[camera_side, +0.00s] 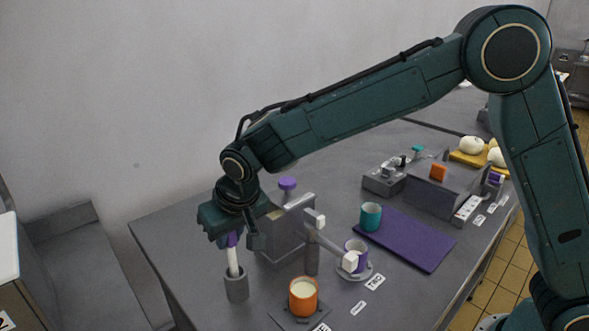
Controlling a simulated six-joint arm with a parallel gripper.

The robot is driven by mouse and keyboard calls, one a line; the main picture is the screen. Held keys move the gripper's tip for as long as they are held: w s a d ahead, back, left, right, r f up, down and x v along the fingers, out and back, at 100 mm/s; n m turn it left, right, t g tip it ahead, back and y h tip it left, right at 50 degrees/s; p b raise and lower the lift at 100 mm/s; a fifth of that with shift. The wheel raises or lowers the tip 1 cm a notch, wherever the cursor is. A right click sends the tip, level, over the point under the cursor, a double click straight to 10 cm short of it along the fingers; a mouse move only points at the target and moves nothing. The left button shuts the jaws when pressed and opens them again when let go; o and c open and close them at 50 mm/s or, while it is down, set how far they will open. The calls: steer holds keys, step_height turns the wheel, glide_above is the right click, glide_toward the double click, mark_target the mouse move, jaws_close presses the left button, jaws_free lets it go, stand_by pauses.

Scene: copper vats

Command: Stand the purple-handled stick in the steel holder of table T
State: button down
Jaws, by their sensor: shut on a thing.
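My gripper (240,240) points down over the left part of the grey table (170,232). It is shut on the purple handle of the stick (233,258), whose white shaft shows below the fingers. The stick is close to upright, with a slight tilt. Its lower end meets the mouth of a grey cylindrical holder (237,288) and appears to be inside it. How deep it sits is hidden by the holder's wall. The upper part of the handle is hidden by my gripper.
Right of the holder stands a grey box machine (285,238) with a purple knob (288,183) and white-tipped levers. An orange cup (303,297) stands in front, a purple cup (357,256) on a saucer.

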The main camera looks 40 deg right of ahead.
steer(key=shift+f, duration=0.1)
steer(key=c, duration=1.3)
jaws_free()
steer(key=v, duration=1.2)
